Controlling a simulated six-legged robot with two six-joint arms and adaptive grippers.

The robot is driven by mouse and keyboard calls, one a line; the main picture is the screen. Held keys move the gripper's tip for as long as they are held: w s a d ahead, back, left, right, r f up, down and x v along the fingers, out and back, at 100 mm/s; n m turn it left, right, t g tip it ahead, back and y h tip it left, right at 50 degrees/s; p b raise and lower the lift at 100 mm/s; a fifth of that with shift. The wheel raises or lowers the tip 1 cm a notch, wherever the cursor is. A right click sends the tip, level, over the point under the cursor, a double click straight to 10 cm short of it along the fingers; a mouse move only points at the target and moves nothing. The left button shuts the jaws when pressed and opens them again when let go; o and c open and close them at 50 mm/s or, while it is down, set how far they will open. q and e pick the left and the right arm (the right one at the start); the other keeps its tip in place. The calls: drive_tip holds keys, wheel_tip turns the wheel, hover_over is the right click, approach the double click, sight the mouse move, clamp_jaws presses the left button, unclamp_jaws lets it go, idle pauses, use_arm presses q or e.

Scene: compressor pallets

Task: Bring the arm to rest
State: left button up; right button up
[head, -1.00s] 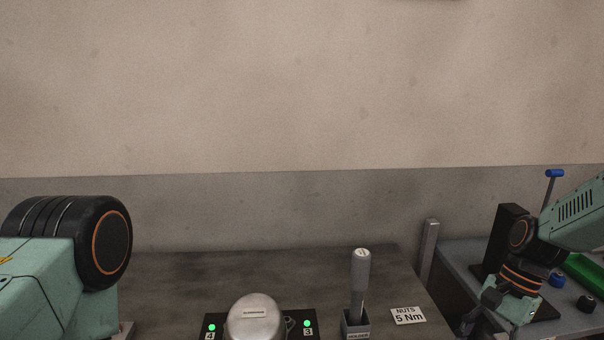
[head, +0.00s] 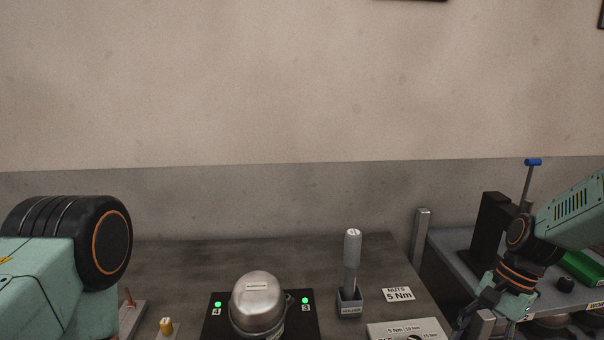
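My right arm comes in from the right edge, and its gripper (head: 478,318) points down near the bottom right, in front of the gap between the two tables. Its fingertips are dark and partly cut off, so its opening cannot be made out. My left arm fills the lower left corner with a large black joint. The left gripper is out of view.
A green box (head: 583,267) is on the right table.

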drive_tip(key=w+a+f+n+t+h+b, duration=0.1)
drive_tip(key=w+f+n+t+h, duration=0.15)
drive_tip(key=f, duration=0.45)
drive_tip(key=s+a+f+n+t+b, duration=0.2)
drive_tip(key=s+a+f+n+b, duration=0.25)
drive_tip(key=s+f, duration=0.5)
drive_tip(key=s+a+f+n+g+b, duration=0.1)
drive_tip(key=s+f+n+b, duration=0.1)
drive_tip(key=s+f+b, duration=0.3)
drive_tip(key=s+a+f+n+g+h+b, duration=0.1)
drive_tip(key=s+f+b, duration=0.4)
drive_tip(key=s+f, duration=0.7)
drive_tip(key=s+a+n+g, duration=0.1)
drive_tip(key=s, duration=0.4)
drive_tip(key=shift+a, duration=0.2)
drive_tip(key=shift+s+r, duration=0.1)
drive_tip(key=shift+s, duration=0.05)
